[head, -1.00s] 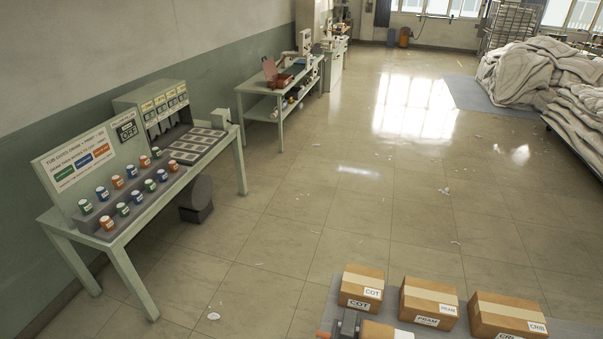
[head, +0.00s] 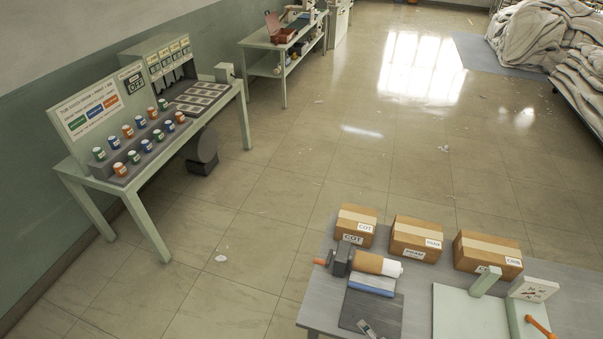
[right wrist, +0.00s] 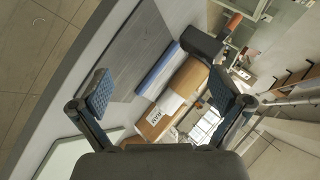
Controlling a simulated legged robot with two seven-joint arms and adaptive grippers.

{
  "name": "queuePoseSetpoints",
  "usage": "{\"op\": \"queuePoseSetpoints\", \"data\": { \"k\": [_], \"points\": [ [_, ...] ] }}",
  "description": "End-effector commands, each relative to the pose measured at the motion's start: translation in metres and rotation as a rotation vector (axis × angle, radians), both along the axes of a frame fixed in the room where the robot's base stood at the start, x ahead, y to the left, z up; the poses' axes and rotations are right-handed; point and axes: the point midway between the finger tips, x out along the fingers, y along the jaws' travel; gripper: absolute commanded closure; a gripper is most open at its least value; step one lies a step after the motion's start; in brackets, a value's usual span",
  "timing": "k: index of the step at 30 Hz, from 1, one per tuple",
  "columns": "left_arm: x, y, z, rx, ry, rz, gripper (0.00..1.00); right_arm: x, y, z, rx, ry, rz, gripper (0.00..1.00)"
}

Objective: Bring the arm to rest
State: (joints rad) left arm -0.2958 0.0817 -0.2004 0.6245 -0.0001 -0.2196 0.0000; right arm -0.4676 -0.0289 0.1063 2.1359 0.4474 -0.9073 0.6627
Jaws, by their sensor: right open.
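My right gripper (right wrist: 160,92) shows in the right wrist view with its two blue-padded fingers wide apart and nothing between them. In the head view the roll (head: 368,263) lies on the grey table (head: 315,308) at the lower right. A small grey piece (head: 368,329) shows at the bottom edge; I cannot tell what it is. My left gripper is not in view.
Three cardboard boxes (head: 416,236) stand along the grey table's back edge. A pale green stand (head: 480,304) with an orange handle (head: 540,327) is at right. A bench with small jars (head: 140,145) stands at left. Duvets (head: 555,40) are heaped at upper right.

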Motion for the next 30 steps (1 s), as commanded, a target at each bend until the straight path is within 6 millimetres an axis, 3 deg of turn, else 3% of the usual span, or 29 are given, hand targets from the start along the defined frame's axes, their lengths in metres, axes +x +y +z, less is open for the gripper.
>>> {"op": "queuePoseSetpoints", "data": {
  "k": [9, 20, 30],
  "points": [
    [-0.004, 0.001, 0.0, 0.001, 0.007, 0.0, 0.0, -0.059, 0.011, 0.006, -0.428, 0.129, 0.442, 0.0],
    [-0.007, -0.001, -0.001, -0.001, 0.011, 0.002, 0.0, -0.131, -0.004, 0.029, -0.811, 0.299, 0.885, 0.0],
    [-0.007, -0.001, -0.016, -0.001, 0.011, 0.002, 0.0, -0.116, -0.002, -0.078, -0.792, 0.333, 0.901, 0.0]
  ]
}}
